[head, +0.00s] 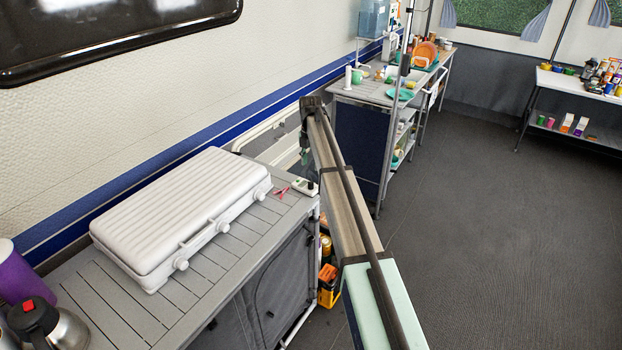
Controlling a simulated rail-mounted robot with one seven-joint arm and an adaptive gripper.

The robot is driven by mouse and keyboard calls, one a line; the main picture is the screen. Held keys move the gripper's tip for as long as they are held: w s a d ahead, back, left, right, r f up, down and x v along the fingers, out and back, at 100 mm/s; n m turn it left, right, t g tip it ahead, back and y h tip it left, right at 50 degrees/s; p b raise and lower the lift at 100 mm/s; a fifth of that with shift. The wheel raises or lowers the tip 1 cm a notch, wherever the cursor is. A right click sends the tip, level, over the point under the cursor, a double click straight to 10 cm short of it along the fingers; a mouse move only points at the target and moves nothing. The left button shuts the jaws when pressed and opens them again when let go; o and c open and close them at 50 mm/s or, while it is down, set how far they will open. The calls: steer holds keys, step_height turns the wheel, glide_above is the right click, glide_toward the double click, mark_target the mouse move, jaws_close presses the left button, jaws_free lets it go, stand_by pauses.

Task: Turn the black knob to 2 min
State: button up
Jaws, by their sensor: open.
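A small white device with a green patch (305,187) lies at the far right corner of the slatted grey counter. No black knob can be made out on it; my gripper covers part of it, and it is small in this view. My gripper (307,172) is a small dark shape at the far end of my arm, pointing down just above or beside the device. It is open and holds nothing that I can see. I cannot tell whether it touches the device.
A closed white ribbed case (180,215) with white knobs on its front fills the counter's middle. A small red item (282,191) lies left of the device. A kettle (45,322) and a purple container (22,275) stand at the near left. The floor (490,230) at right is clear.

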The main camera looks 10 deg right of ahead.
mark_target(311, 182)
step_height(311, 182, down, 9)
steer(key=shift+r+p, duration=0.1)
steer(key=shift+p, duration=1)
jaws_close()
